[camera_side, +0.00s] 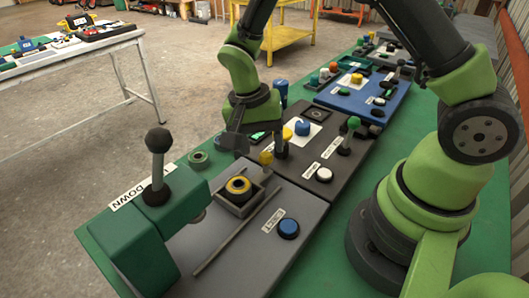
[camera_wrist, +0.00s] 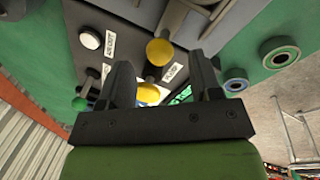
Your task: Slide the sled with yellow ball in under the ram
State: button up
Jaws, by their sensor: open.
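The sled (camera_side: 222,203) is a dark square tray on the grey panel, holding a yellow-and-black ring piece (camera_side: 239,186). Its yellow ball (camera_side: 266,158) stands on a post at the tray's far side. The ball also shows in the wrist view (camera_wrist: 160,52), ahead of and between my fingers. My gripper (camera_side: 258,146) is open and empty, pointing down just above the ball; it shows in the wrist view too (camera_wrist: 162,70). I cannot tell whether a finger touches the ball. The green press (camera_side: 150,235) with a black-ball lever marked DOWN stands left of the sled. Its ram is mostly hidden.
A long grey bar (camera_side: 238,232) lies along the sled's near side, with a blue button (camera_side: 288,228) beyond it. A green ring (camera_side: 199,159) sits on the green table.

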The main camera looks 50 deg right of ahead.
aim_at(264, 152)
jog(key=shift+s+d+f, duration=0.1)
jog(key=shift+s+f, duration=0.05)
jog(key=shift+f, duration=0.65)
jog(key=shift+s+d+f, duration=0.1)
jog(key=shift+f, duration=0.65)
grip_shut()
jog(key=shift+a, duration=1.8)
grip_release()
notch_tip(264, 152, up, 10)
jog(key=w+a, duration=0.1)
jog(key=shift+w, duration=0.25)
